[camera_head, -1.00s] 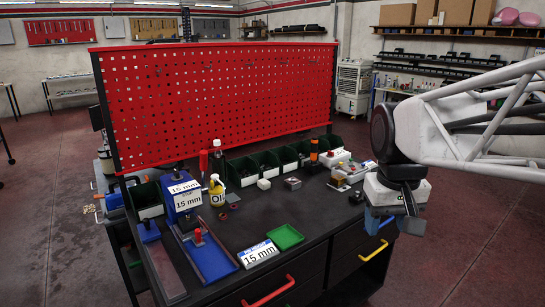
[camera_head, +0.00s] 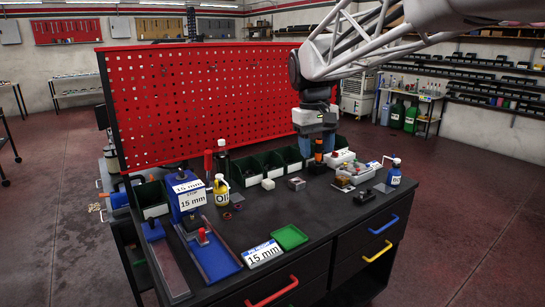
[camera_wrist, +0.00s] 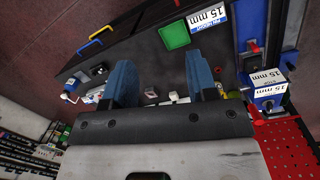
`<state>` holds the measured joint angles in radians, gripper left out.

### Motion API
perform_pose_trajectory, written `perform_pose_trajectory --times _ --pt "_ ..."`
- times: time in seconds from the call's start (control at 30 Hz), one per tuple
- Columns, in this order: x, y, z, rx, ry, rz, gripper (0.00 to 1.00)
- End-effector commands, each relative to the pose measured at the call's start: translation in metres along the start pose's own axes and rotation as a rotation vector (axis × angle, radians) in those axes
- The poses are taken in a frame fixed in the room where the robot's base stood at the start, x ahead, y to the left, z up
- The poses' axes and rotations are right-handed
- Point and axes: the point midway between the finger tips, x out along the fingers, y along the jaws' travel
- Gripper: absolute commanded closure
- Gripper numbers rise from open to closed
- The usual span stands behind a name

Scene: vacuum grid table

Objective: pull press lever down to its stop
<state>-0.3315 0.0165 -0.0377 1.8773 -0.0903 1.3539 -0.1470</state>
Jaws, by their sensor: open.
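My gripper (camera_head: 317,152) is open above the back of the dark workbench, its two blue fingers pointing down. An upright orange and black piece (camera_head: 319,154) shows between or behind the fingers in the head view; I cannot tell its depth or whether they touch. I cannot identify the press lever for certain.
The red perforated panel (camera_head: 200,100) stands behind the bench. Green bins (camera_head: 270,163), a yellow oil bottle (camera_head: 221,190) and a blue 15 mm block (camera_head: 186,198) stand left of my gripper. Small devices (camera_head: 352,172) and a blue bottle (camera_head: 394,172) stand right. The front-right bench top is mostly clear.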

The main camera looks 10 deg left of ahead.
Motion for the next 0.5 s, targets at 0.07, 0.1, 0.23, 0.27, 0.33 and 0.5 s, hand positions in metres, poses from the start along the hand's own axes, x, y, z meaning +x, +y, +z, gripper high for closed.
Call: perform_pose_trajectory --times 0.07,0.1,0.23,0.27,0.33,0.5 --pt "-0.003 -0.007 -0.020 -0.024 -0.014 0.003 0.47" --pt "-0.005 -0.011 -0.030 -0.037 -0.020 0.005 0.47" --pt "-0.011 -0.024 -0.060 -0.076 -0.042 0.010 0.47" --pt "-0.011 -0.027 -0.067 -0.085 -0.047 0.011 0.47" --pt "-0.013 -0.035 -0.083 -0.105 -0.059 0.014 0.47" --pt "-0.017 -0.056 -0.121 -0.156 -0.088 0.021 0.47"
